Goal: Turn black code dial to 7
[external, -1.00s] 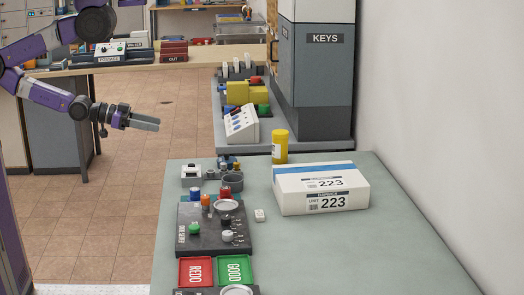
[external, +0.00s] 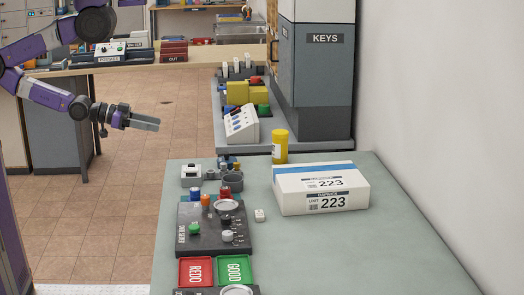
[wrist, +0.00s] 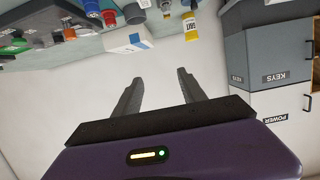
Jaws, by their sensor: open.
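A dark control panel (external: 203,243) lies on the near green-grey table, with coloured knobs and small white marks on it. A black knob (external: 225,220), which looks like the code dial, stands near its middle; its setting is too small to read. My gripper (external: 158,124) is above the floor, left of the table and well apart from the panel. In the wrist view my gripper (wrist: 157,78) is open, with nothing between its fingers. I cannot tell which dark part at that view's top left is the dial.
A white box (external: 320,190) marked 223 and a yellow canister (external: 280,147) stand on the table. Red REDO (external: 196,271) and green GOOD (external: 235,269) trays lie in front of the panel. A grey KEYS cabinet (external: 324,70) stands behind. Tiled floor between arm and table is clear.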

